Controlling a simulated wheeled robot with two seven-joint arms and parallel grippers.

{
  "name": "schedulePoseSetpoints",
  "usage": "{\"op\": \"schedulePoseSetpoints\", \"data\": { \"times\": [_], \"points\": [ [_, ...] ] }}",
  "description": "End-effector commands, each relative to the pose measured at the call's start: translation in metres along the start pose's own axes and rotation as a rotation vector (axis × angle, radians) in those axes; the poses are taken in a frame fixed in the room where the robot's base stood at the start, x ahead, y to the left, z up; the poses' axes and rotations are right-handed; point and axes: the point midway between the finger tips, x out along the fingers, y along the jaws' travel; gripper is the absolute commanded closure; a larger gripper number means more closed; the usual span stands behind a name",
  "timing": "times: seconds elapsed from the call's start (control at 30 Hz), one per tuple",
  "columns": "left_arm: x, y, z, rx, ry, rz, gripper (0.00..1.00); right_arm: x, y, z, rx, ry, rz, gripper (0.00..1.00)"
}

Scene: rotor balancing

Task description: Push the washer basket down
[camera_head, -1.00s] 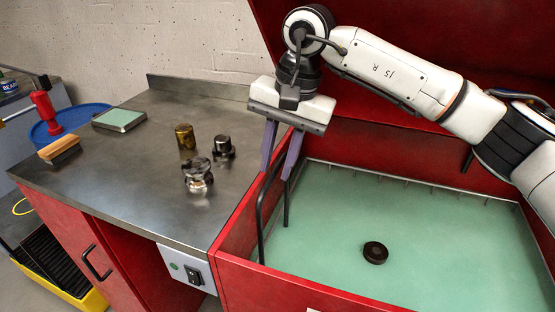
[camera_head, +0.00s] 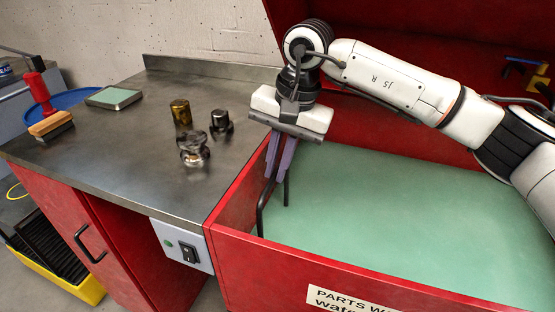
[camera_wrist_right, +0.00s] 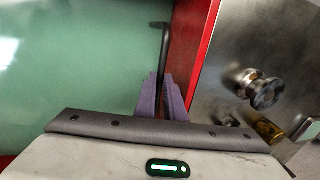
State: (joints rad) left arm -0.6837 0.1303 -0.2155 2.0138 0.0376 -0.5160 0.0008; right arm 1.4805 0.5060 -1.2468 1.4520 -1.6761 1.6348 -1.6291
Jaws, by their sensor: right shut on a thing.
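My right gripper (camera_head: 275,172) points down at the left end of the red parts washer (camera_head: 245,260). Its purple fingers are shut on the black basket handle (camera_head: 261,215), which also shows between the fingers in the right wrist view (camera_wrist_right: 165,48). The handle's bars run down into the cloudy green liquid (camera_head: 390,220). The basket's body and whatever lies in it are hidden under the liquid. My left gripper is not in view.
A steel bench (camera_head: 110,120) adjoins on the left, with a brass cylinder (camera_head: 181,113), a dark capped part (camera_head: 221,122) and a shiny metal part (camera_head: 193,150). A brush (camera_head: 50,126) and green-topped block (camera_head: 114,97) lie farther left. A switch box (camera_head: 182,246) hangs on the bench front.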

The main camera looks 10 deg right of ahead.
Motion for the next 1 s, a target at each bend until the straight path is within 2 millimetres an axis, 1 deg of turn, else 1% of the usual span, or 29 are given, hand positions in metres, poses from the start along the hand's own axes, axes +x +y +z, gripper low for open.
{"op": "schedulePoseSetpoints", "data": {
  "times": [0.03, 0.17, 0.2, 0.3, 0.57, 0.63, 0.77, 1.0],
  "points": [
    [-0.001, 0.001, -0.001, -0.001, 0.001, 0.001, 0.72, 0.004, 0.003, 0.001, 0.000, -0.004, 0.013, 1.00],
    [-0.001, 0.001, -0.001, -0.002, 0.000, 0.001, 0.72, 0.005, 0.003, 0.001, 0.000, -0.005, 0.015, 1.00],
    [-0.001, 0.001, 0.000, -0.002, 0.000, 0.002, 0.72, 0.005, 0.003, 0.002, 0.000, -0.005, 0.015, 0.86],
    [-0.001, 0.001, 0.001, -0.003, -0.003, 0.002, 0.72, 0.004, 0.003, 0.001, 0.000, -0.005, 0.013, 0.72],
    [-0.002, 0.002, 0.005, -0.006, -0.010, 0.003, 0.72, 0.002, 0.002, 0.001, 0.000, -0.003, 0.009, 0.72],
    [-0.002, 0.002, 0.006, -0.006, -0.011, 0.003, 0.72, -0.002, 0.001, 0.001, 0.000, -0.002, 0.008, 0.72],
    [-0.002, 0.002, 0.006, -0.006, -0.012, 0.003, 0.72, -0.018, 0.001, 0.000, 0.000, 0.000, 0.006, 0.72],
    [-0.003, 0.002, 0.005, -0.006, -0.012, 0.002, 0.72, -0.067, 0.000, 0.000, 0.000, 0.000, 0.007, 0.72]
  ]
}}
